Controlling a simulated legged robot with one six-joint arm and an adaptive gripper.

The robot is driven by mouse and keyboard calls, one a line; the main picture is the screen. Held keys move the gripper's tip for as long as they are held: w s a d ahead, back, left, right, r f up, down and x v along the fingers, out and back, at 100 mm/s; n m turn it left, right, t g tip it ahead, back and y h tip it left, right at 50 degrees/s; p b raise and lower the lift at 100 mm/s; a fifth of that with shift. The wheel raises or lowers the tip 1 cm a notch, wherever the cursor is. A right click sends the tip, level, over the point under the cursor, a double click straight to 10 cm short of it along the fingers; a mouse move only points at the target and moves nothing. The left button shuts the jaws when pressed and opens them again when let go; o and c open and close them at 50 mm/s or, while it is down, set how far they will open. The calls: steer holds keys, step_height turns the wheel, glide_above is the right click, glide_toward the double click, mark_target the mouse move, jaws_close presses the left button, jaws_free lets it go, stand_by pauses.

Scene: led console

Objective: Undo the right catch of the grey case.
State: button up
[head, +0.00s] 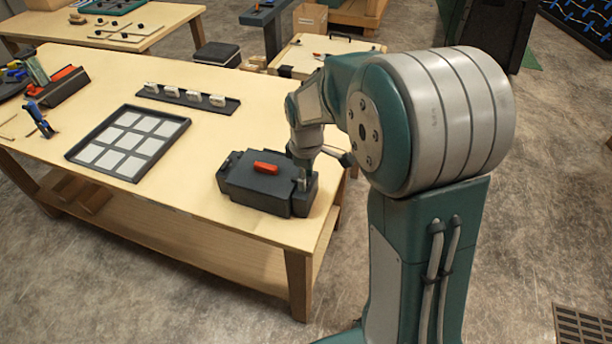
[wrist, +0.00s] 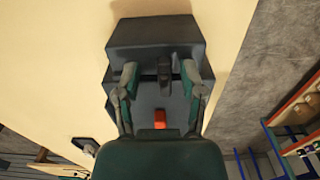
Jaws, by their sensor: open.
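The grey case (head: 262,192) sits closed on the right front part of the wooden table, with an orange piece (head: 266,168) on top. My gripper (head: 304,178) is at the right end of the case, pointing down. In the wrist view, my gripper (wrist: 160,72) is open, with one finger on each side of a dark upright piece, which looks like the right catch (wrist: 165,70). No contact between fingers and catch can be made out. The case (wrist: 155,38) fills the middle of that view, and the orange piece (wrist: 159,118) shows below the catch. The left catch is not clearly visible.
A tray of pale squares (head: 77,155) lies left of the case. A dark rail with several white pieces (head: 180,95) lies behind. Tools, including blue-handled pliers (head: 40,119), are at the far left. The table's right edge is close to the case.

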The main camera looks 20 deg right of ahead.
steer(key=shift+a, duration=0.45)
jaws_close()
steer(key=shift+d, duration=0.1)
